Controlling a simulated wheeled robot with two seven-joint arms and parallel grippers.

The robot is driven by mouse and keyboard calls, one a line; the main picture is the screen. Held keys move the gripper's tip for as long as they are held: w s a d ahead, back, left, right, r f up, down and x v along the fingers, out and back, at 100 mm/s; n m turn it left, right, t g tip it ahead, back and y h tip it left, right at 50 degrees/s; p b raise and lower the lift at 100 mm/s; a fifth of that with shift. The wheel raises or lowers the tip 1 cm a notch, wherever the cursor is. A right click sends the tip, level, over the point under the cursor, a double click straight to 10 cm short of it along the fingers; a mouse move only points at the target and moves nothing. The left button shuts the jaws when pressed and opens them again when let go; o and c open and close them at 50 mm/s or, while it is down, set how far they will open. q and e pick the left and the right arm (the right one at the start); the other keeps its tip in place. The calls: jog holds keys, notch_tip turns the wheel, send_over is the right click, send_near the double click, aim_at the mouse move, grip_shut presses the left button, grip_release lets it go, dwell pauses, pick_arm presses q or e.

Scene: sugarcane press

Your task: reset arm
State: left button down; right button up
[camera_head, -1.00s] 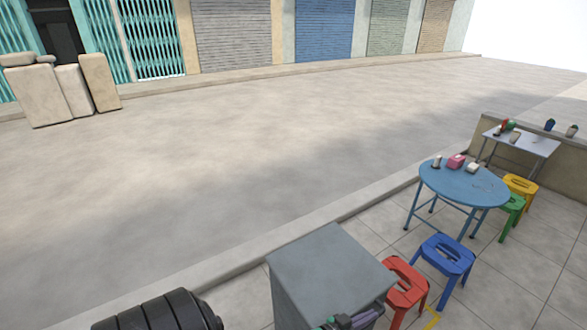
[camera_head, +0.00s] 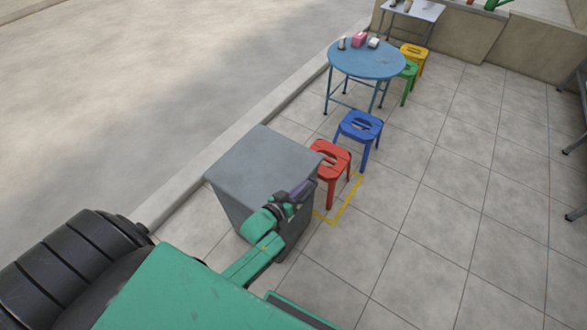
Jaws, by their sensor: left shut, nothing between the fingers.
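My left gripper (camera_head: 294,196) is small and dark, at the end of the short green jointed part in the lower middle of the head view. It is shut, with nothing seen in its fingers. It shows in front of the right edge of the grey box-like stand (camera_head: 262,163), and I cannot tell if it touches it. A slim purple-grey piece lies along the same spot. My right gripper is not in view.
A red stool (camera_head: 331,160) and a blue stool (camera_head: 359,128) stand right of the stand. A round blue table (camera_head: 367,62) is beyond, with green (camera_head: 405,72) and yellow (camera_head: 416,54) stools. A black ribbed cylinder (camera_head: 75,262) is at lower left.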

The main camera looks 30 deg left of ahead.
pick_arm(q)
jog(key=v, duration=0.9)
jog(key=shift+p, duration=0.4)
jog(key=shift+f, duration=0.1)
